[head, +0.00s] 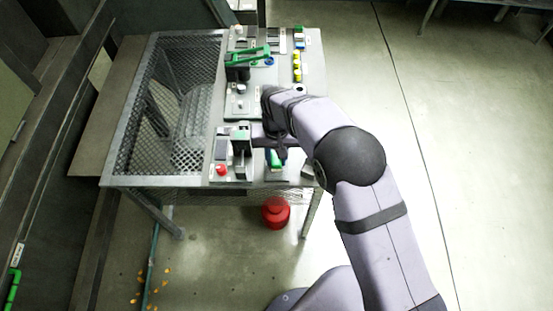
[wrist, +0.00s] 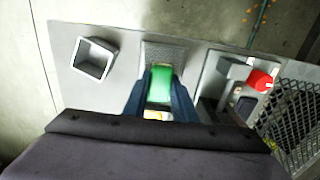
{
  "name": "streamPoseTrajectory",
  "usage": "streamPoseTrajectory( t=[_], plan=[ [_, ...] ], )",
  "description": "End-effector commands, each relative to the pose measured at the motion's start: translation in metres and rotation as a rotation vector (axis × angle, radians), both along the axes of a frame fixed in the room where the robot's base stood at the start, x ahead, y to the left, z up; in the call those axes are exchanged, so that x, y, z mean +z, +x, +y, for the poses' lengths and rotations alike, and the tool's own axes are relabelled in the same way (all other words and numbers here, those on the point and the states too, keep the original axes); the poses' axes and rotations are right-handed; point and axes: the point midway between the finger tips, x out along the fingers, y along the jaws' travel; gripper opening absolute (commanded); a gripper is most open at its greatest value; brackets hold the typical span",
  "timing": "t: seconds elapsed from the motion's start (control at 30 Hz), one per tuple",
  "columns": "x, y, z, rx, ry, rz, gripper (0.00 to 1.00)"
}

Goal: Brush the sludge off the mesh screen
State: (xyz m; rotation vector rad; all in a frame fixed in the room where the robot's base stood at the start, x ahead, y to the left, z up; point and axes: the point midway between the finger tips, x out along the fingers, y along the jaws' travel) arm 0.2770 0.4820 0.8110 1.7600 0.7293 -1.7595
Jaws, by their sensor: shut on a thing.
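My gripper (wrist: 160,92) is shut on a green block-like thing, which looks like the brush (wrist: 160,82), held between its two dark blue fingers in the wrist view. A small grey textured panel, apparently the mesh screen (wrist: 166,52), lies just beyond the fingertips. I cannot tell whether the brush touches it. Sludge cannot be made out on the visible part of the screen. In the head view the green of the brush (head: 275,158) shows below my wrist at the table's near end, and my arm hides much around it.
An open square holder (wrist: 95,58) stands left of the screen in the wrist view. A grey fixture with a red knob (wrist: 261,80) is close on the right. In the head view a green-handled device (head: 250,55) stands farther back, and a red canister (head: 275,212) is on the floor.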

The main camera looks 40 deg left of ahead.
Motion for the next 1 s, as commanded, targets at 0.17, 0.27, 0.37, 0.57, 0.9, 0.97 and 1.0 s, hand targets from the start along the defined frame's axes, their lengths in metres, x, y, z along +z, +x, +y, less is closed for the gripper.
streamPoseTrajectory(
  t=[0.17, 0.27, 0.37, 0.57, 0.9, 0.97, 1.0],
  plan=[
    [-0.003, 0.008, 0.008, -0.001, 0.001, 0.0, 0.06],
    [-0.005, 0.014, 0.013, -0.002, 0.001, -0.001, 0.06],
    [-0.005, 0.02, 0.019, -0.001, 0.001, -0.001, 0.06],
    [-0.004, 0.026, 0.025, -0.001, 0.0, 0.0, 0.06],
    [-0.001, 0.027, 0.026, 0.0, 0.001, -0.001, 0.06],
    [-0.001, 0.027, 0.026, 0.0, 0.002, -0.002, 0.06],
    [0.0, 0.026, 0.025, 0.0, 0.002, -0.002, 0.06]
  ],
)
